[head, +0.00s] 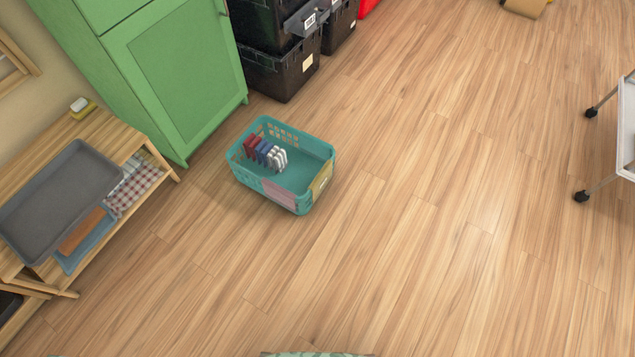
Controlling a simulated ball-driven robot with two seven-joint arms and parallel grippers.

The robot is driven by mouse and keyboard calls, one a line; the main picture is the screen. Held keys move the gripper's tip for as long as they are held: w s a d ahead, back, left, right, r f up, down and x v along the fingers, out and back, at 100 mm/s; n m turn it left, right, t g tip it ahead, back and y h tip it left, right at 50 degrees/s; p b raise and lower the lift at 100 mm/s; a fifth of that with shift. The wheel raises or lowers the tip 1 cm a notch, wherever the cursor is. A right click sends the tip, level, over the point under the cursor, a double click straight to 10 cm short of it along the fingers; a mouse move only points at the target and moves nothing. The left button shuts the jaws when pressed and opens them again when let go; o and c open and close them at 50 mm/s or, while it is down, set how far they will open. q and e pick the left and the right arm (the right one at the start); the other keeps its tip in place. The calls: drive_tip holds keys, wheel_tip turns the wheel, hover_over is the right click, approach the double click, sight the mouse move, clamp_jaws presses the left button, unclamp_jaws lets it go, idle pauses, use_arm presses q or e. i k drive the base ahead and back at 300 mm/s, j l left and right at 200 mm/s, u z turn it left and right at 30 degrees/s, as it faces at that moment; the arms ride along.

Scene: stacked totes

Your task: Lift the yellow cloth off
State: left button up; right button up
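A yellow cloth (322,181) hangs over the right end of the rim of a teal plastic basket (301,202). A small pale patch shows on it. The basket stands on the wooden floor, a little left of the middle of the head view. A pink cloth (279,194) hangs over the basket's near side, apart from the yellow one. A row of red, blue and white items (264,154) stands inside the basket towards its left end. Neither of my grippers is in view.
A green cabinet (180,75) and black totes (282,72) stand behind the basket. A wooden bench (98,122) at left holds a grey tray (62,188). A white wheeled cart (627,125) is at far right. Open floor lies right of and before the basket.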

sight(323, 177)
drive_tip(key=i+j, duration=1.15)
drive_tip(key=i, duration=0.15)
drive_tip(key=j+u, duration=0.05)
